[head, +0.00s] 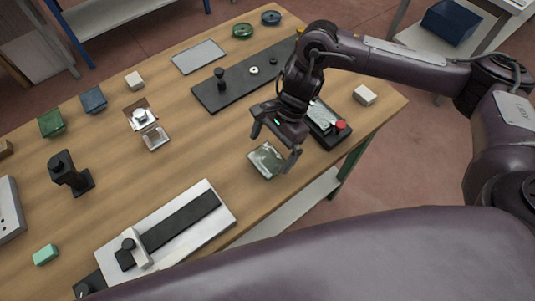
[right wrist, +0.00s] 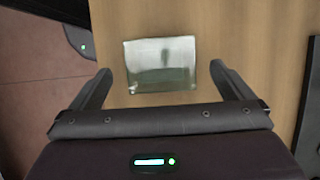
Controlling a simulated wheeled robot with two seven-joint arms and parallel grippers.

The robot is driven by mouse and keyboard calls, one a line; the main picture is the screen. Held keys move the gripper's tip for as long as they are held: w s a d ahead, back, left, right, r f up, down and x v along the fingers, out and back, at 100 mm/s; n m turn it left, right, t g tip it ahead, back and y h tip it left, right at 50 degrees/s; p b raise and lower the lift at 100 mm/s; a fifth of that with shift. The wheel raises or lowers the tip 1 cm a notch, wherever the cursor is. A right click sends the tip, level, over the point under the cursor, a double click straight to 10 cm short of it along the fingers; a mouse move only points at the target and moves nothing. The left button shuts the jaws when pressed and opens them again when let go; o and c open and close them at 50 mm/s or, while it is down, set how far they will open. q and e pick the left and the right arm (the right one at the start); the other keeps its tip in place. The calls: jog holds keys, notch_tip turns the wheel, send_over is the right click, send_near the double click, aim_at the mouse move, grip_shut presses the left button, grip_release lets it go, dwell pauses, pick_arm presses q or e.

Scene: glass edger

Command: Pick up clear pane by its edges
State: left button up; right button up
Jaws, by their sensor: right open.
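The clear pane (head: 266,160) is a small, greenish, see-through square lying flat on the wooden table near its front edge. In the right wrist view the pane (right wrist: 161,65) lies ahead of the palm, between the lines of the two fingers. My right gripper (head: 273,145) is over the pane in the head view. In the right wrist view the right gripper (right wrist: 163,85) is open, with a finger to each side of the pane and gaps between. It holds nothing. I cannot tell its exact height above the table. My left gripper is not in view.
A black device with a red button (head: 340,126) stands just right of the pane. A grey and black slide fixture (head: 168,232) lies at the front left. A dark plate with a post (head: 215,92) is behind. The wooden table (head: 205,155) is bare left of the pane.

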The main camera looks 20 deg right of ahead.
aim_at(265, 161)
jog(key=x, duration=0.2)
jog(key=shift+a+f+p, duration=0.2)
jog(key=shift+f+p, duration=0.05)
jog(key=shift+p, duration=0.05)
jog(key=shift+f, duration=0.1)
jog(key=shift+f+b, duration=0.2)
jog(key=shift+b, duration=0.55)
dwell(0.4)
jog(key=c, duration=1)
